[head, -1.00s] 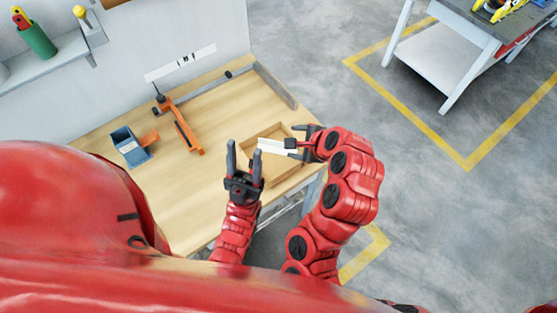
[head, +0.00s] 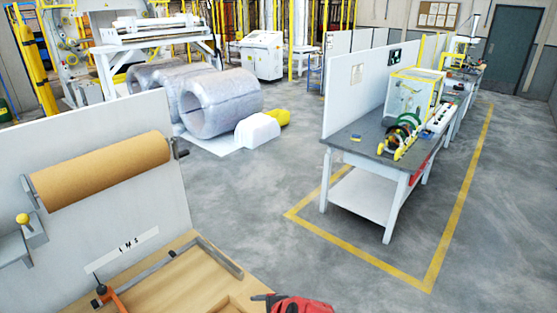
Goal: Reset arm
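My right arm (head: 302,304) shows only at the bottom edge of the head view, as a red rounded link. A dark piece of my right gripper (head: 262,297) sticks out to its left, over the right side of the wooden workbench (head: 205,280). The rest of this gripper is cut off by the frame, so its fingers and anything between them cannot be judged. My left gripper and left arm are out of the picture.
An orange-handled tool (head: 112,299) lies on the workbench by a metal rail (head: 220,258). A brown paper roll (head: 100,170) hangs on the panel behind. Wrapped coils (head: 222,103) stand farther back. A grey-topped table (head: 362,150) stands right, with open floor between.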

